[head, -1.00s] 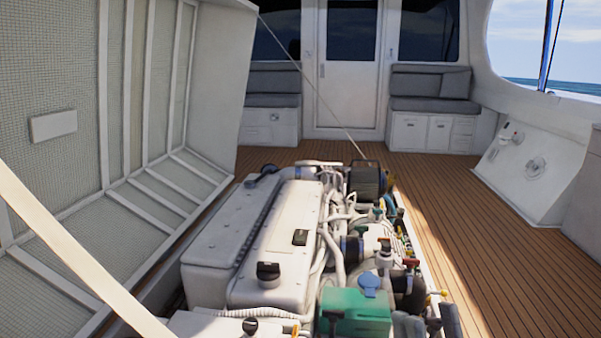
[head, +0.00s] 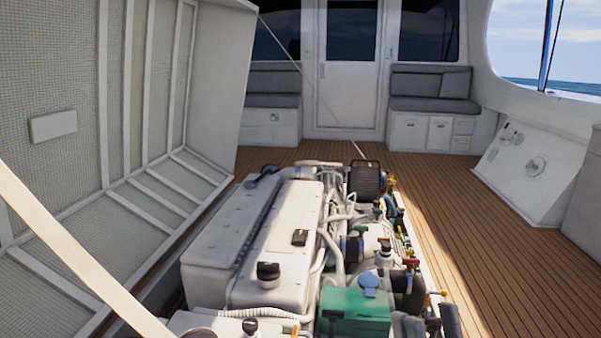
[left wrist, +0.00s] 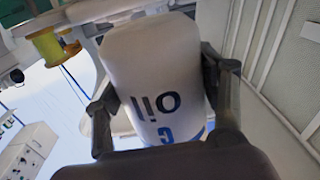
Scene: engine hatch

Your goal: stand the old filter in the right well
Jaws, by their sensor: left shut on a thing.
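In the left wrist view, a white cylinder with dark "oil" lettering and a blue band, an oil filter by its look (left wrist: 150,60), fills the middle. My left gripper (left wrist: 165,95) is shut on it, one dark finger on each side. The pictures do not show whether this is the old one. In the head view, neither the held filter nor my left gripper shows clearly. My right gripper cannot be clearly made out among the dark parts at the bottom edge. I cannot make out the right well.
The white engine (head: 255,235) fills the lower middle, with hoses, caps and a green box (head: 355,315) at the front. The raised hatch (head: 75,90) stands at left with a pale strut (head: 80,255) across. Wooden deck (head: 490,230) at right is clear.

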